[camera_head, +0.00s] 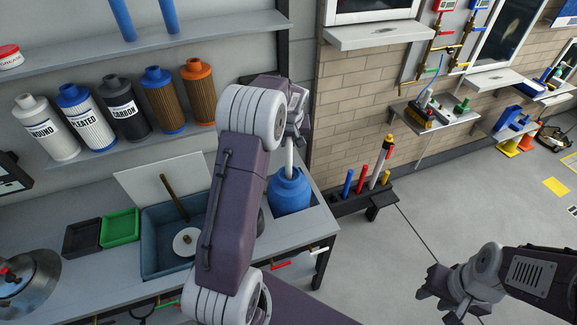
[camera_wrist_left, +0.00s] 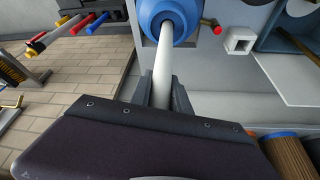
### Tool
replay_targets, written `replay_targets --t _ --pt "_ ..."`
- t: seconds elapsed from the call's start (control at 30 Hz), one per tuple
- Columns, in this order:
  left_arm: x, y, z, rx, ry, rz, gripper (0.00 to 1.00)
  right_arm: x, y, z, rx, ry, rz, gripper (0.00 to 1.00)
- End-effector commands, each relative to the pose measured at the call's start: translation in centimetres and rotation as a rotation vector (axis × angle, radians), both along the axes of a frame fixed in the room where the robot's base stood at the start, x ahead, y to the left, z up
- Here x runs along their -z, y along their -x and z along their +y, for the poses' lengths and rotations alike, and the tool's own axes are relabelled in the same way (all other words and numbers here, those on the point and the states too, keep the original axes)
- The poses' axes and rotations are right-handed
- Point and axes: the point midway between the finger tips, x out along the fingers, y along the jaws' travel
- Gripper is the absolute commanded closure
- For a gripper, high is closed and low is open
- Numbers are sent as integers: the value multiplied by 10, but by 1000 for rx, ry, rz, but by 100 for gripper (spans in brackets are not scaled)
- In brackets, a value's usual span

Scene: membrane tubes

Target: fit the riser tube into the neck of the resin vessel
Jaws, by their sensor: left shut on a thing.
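The riser tube (camera_head: 289,158) is white and slim; it also shows in the wrist view (camera_wrist_left: 162,65). My left gripper (camera_head: 295,128) is shut on its upper part, with a finger on each side of it in the wrist view (camera_wrist_left: 161,95). The blue resin vessel (camera_head: 289,192) stands at the right end of the bench, below the gripper. In the wrist view the tube's far end lies over the vessel's open neck (camera_wrist_left: 178,25); how deep it reaches is unclear. My right gripper (camera_head: 432,290) hangs over the floor at lower right, away from both; its jaws are unclear.
A blue-grey sink (camera_head: 160,262) with a brown rod and white disc lies left of the vessel. Green (camera_head: 120,228) and black (camera_head: 82,238) trays sit further left. Filter cartridges line the wall shelf. A black rack (camera_head: 362,198) of coloured tubes stands right of the bench.

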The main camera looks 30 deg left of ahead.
Motion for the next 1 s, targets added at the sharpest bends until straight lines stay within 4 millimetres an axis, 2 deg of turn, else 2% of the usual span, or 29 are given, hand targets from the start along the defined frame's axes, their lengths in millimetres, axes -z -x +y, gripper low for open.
replay_targets --t 0.33,0.5,0.67,0.83,1.0 --pt "62 1 0 1 0 3 100 -3 0 0 0 0 0 64" --pt "77 0 0 1 -1 1 100 -4 0 0 0 0 0 64" --pt "81 0 0 0 0 0 100 -4 0 0 0 0 0 64" --pt "112 0 0 1 0 2 100 -4 0 0 0 0 0 64" --pt "120 0 0 0 0 -1 100 -4 0 0 0 0 0 64"
